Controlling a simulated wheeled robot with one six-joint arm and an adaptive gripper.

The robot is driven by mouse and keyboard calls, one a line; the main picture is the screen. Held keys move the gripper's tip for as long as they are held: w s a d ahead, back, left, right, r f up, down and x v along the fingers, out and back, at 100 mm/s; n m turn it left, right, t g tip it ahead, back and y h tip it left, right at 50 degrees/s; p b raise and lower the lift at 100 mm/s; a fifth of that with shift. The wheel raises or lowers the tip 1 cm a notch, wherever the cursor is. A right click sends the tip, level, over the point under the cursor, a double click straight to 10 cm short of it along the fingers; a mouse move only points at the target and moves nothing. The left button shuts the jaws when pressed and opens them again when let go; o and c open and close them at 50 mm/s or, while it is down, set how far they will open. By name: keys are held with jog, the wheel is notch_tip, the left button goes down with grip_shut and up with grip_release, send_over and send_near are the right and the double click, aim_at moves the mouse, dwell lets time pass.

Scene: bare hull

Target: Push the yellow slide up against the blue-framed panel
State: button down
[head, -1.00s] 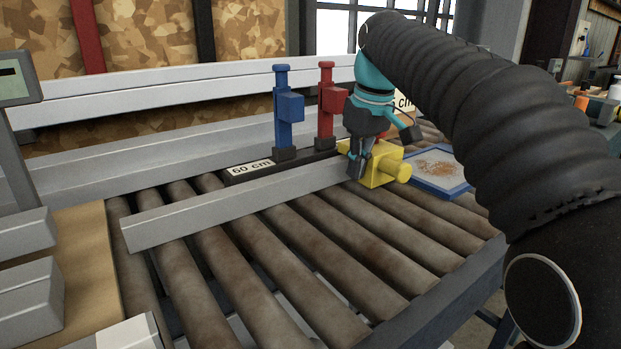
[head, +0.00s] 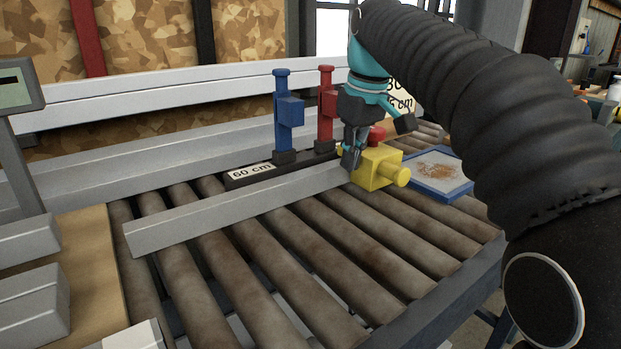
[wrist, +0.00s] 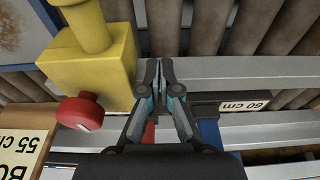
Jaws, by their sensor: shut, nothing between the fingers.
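The yellow slide (head: 374,170) is a block with a round yellow knob, sitting at the far end of the long grey bar (head: 235,208). A red knob (wrist: 80,112) is on its side in the wrist view. The blue-framed panel (head: 448,187) lies flat to the right of the slide; its corner shows at the upper left of the wrist view (wrist: 22,67). My gripper (head: 348,163) is shut and empty, pointing down beside the slide's face away from the panel. In the wrist view its fingertips (wrist: 160,66) are close to the yellow block (wrist: 95,68).
A blue post (head: 284,112) and a red post (head: 326,108) stand behind the bar, near a 60 cm label (head: 251,170). Rollers (head: 300,235) fill the foreground and are bare. A box-length sign (wrist: 22,145) stands near the slide.

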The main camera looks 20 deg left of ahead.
notch_tip(320, 180, up, 6)
dwell(0.8)
jog(key=shift+r, duration=0.1)
